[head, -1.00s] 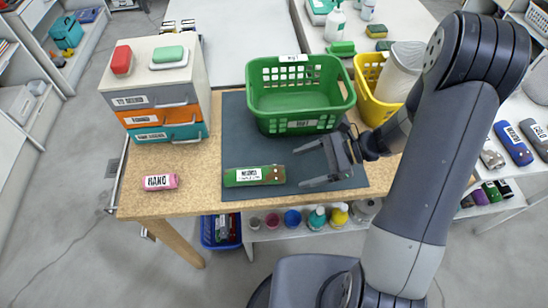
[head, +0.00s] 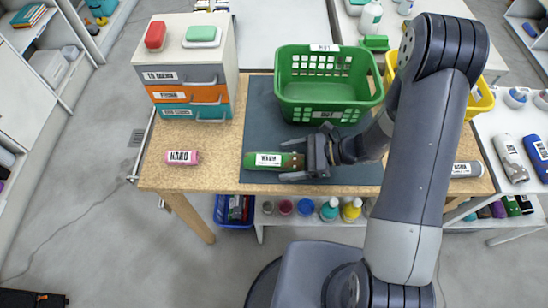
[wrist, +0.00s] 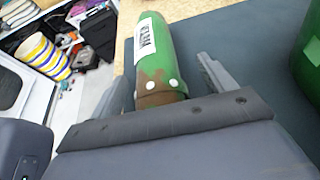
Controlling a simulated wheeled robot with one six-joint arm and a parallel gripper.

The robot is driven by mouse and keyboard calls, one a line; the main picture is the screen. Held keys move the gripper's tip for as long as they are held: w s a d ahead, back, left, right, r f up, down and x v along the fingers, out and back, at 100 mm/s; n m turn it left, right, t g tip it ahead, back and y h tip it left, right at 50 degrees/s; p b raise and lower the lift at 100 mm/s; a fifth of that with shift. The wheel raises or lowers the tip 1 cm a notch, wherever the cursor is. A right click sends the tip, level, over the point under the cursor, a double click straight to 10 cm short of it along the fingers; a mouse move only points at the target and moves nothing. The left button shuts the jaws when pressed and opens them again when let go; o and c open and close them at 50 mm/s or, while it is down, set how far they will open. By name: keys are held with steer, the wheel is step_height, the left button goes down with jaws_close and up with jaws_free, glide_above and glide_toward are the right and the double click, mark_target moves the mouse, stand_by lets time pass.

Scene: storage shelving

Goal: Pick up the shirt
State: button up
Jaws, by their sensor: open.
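A rolled green cloth bundle with a brown, white-dotted end and a white label (head: 268,160) lies on the dark mat near the table's front edge. It looks like a rolled shirt. My gripper (head: 284,161) is open around its right end, one finger on the far side and one on the near side. In the wrist view the green roll (wrist: 160,62) lies between the spread fingers, its brown end close to the palm. A gap shows beside the right finger; I cannot tell whether the left one touches.
A green basket (head: 325,112) stands behind my gripper on the mat (head: 262,110). A small drawer unit (head: 190,75) stands at the back left. A pink labelled roll (head: 181,157) lies to the left, and a grey roll (head: 466,169) at the table's right end.

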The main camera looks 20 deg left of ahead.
steer(key=shift+a+f, duration=0.1)
steer(key=shift+a, duration=0.1)
steer(key=shift+c, duration=0.5)
steer(key=c, duration=1)
